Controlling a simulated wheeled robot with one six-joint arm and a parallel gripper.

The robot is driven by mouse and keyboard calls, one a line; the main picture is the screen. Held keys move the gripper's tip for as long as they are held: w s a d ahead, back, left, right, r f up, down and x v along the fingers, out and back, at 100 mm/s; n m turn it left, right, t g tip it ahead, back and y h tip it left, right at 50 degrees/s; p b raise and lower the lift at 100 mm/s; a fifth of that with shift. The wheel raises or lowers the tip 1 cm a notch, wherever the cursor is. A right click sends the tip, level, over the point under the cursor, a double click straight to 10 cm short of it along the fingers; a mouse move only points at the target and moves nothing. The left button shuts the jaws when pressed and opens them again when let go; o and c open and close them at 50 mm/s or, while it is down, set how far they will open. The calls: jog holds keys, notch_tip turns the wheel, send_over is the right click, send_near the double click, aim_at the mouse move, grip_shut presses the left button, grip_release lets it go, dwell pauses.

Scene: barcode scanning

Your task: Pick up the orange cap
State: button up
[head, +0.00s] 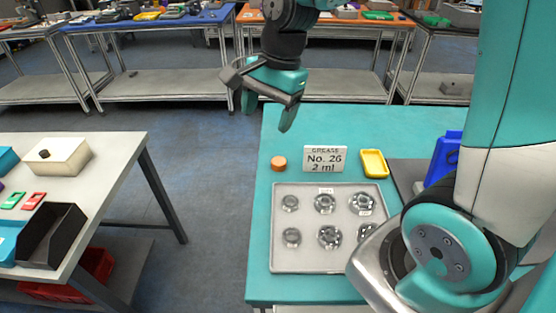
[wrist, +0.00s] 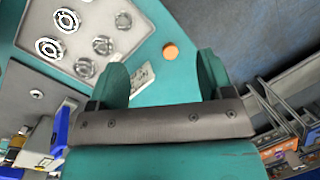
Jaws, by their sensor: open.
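The orange cap (head: 279,163) is a small round disc on the teal table (head: 258,240), left of the white grease sign (head: 325,159). In the wrist view the cap (wrist: 170,51) lies beyond the fingertips, between the two fingers' lines and nearer the right one. My gripper (head: 267,116) is open and empty, above the table's far left corner, higher than the cap and apart from it. In the wrist view its two teal fingers (wrist: 160,70) stand wide apart. Nothing hides the cap in either view.
A grey tray (head: 280,259) with several metal bearing-like parts lies in front of the cap. A yellow dish (head: 373,163) and a blue holder (head: 444,158) stand to the right. The table surface left of the cap is bare.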

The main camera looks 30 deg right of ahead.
jog(key=w+d+f+m+h, duration=0.1)
jog(key=w+d+f+m, duration=0.45)
jog(key=d+m, duration=0.55)
jog(key=p, duration=0.3)
send_over(279, 160)
jog(key=shift+m, duration=0.4)
jog(key=f, duration=1)
jog(key=shift+s+d, duration=0.4)
jog(key=shift+w+a+f+p, duration=0.15)
jog(key=shift+f+p, duration=0.15)
jog(key=shift+f, duration=0.7)
jog(key=shift+w+a+f+p, duration=0.1)
jog(key=shift+f+p, duration=0.2)
jog(key=shift+f, duration=0.65)
jog(key=shift+w+a+f+p, duration=0.15)
jog(key=shift+f+p, duration=0.15)
jog(key=shift+f, duration=0.7)
jog(key=shift+s, duration=0.1)
jog(key=c, duration=1)
